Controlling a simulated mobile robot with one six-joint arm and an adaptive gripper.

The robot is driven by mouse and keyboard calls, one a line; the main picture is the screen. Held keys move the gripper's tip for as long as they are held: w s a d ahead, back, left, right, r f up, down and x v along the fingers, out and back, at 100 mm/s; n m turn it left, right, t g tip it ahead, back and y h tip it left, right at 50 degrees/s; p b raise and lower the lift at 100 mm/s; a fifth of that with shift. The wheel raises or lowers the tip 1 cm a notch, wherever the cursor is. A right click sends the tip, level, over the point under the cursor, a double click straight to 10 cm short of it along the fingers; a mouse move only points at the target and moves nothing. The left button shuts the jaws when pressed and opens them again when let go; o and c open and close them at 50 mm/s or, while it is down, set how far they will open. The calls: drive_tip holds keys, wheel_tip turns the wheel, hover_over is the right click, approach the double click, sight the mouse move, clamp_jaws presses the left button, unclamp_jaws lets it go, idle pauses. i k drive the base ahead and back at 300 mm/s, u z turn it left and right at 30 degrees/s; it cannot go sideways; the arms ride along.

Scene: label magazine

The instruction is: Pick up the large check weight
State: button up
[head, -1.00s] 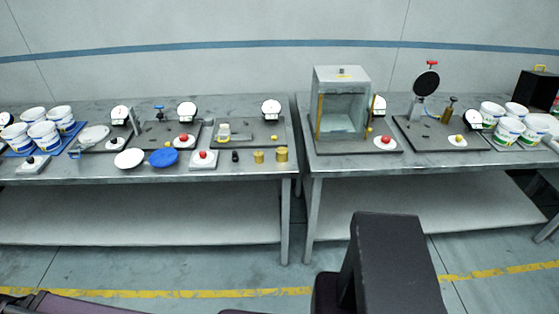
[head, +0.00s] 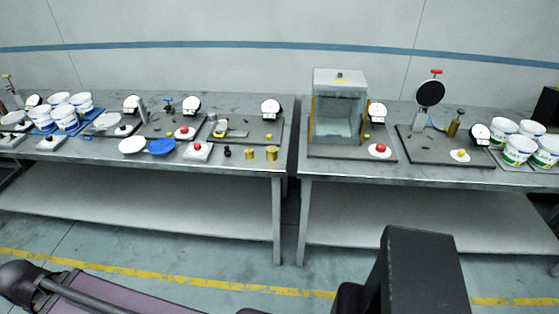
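Two brass check weights stand near the front right corner of the left table. The larger brass weight (head: 271,153) is the right one of the pair, close to the table's front edge. The smaller brass weight (head: 249,153) stands just left of it, apart from it. A small black piece (head: 227,151) stands further left. My gripper is not in view; only dark parts of my own body show at the bottom, well short of the tables.
A white base with a red knob (head: 197,150) and a blue lid (head: 162,147) lie left of the weights. A dark plate with a dial stands behind them. A glass-fronted box (head: 338,106) stands on the right table (head: 420,178). A narrow gap separates the tables.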

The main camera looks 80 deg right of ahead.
sight(271, 151)
drive_tip(key=k, duration=1.6)
drive_tip(key=z, duration=2.3)
drive_tip(key=i, duration=0.5)
drive_tip(key=u, duration=0.3)
